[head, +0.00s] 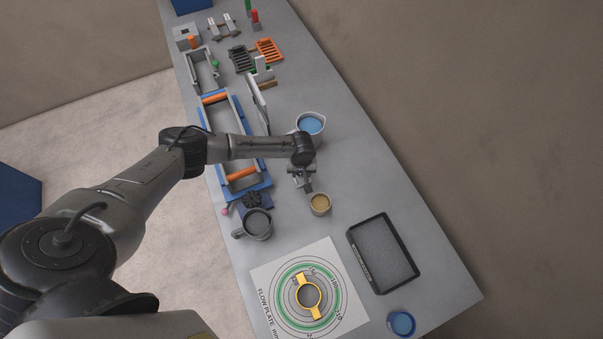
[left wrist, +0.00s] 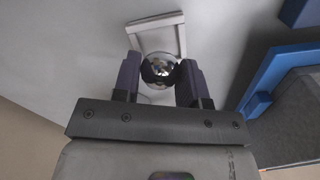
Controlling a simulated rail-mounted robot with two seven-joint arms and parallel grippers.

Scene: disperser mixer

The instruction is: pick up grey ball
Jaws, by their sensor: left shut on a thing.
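The grey ball (left wrist: 158,70) looks shiny and mirror-like in the left wrist view. It sits between the two dark fingers of my left gripper (left wrist: 158,84), which is shut on it. In the head view my left gripper (head: 307,186) is over the table between a blue-filled beaker and a small tan-filled cup. The ball cannot be made out there. My right gripper is not in view.
The blue-filled beaker (head: 311,123) is just behind the gripper, and the tan-filled cup (head: 320,204) is just in front. A blue frame (head: 262,187) and a grey mug (head: 257,224) are to the left. A black tray (head: 353,238) lies at the front right.

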